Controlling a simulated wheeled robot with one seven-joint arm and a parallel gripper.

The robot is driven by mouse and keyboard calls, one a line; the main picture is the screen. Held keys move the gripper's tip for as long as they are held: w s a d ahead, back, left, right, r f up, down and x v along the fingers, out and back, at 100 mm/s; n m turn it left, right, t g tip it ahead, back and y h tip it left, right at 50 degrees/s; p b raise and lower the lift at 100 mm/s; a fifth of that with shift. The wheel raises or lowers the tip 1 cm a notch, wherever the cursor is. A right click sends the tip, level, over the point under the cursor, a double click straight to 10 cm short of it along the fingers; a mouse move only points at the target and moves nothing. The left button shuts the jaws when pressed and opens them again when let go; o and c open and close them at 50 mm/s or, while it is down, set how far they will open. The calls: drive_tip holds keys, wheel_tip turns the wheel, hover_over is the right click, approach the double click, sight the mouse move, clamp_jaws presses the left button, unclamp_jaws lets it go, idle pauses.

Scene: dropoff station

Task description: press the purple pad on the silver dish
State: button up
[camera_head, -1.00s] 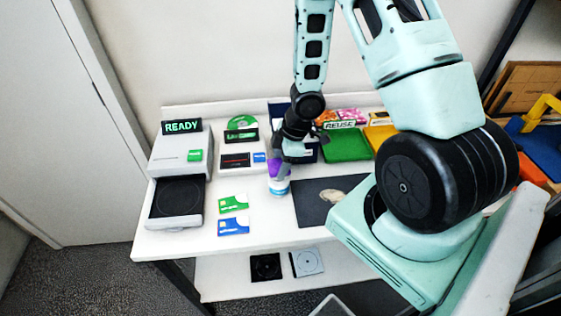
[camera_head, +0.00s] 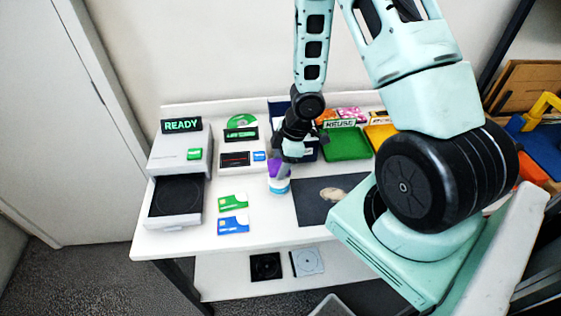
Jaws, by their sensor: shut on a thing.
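My gripper (camera_head: 279,171) points down over the white table, left of the dark mat. It is shut on the purple pad (camera_head: 273,168), which is partly hidden by the fingers. Directly below the pad is a small round white-and-blue thing (camera_head: 279,187); I cannot tell whether the pad touches it. A pale, beige-silver oval thing (camera_head: 333,194), perhaps the silver dish, lies on the dark mat (camera_head: 310,212) to the right of my gripper. Its right side is close to my arm.
Green (camera_head: 233,202) and blue (camera_head: 233,226) cards lie in front. A green bin (camera_head: 345,143) stands behind. Clear table lies between the cards and mat.

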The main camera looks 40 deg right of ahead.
drive_tip(key=shift+f, duration=0.5)
idle(1.2)
wheel_tip(320, 180, up, 7)
drive_tip(key=p, duration=0.7)
drive_tip(key=shift+r, duration=0.1)
idle(0.9)
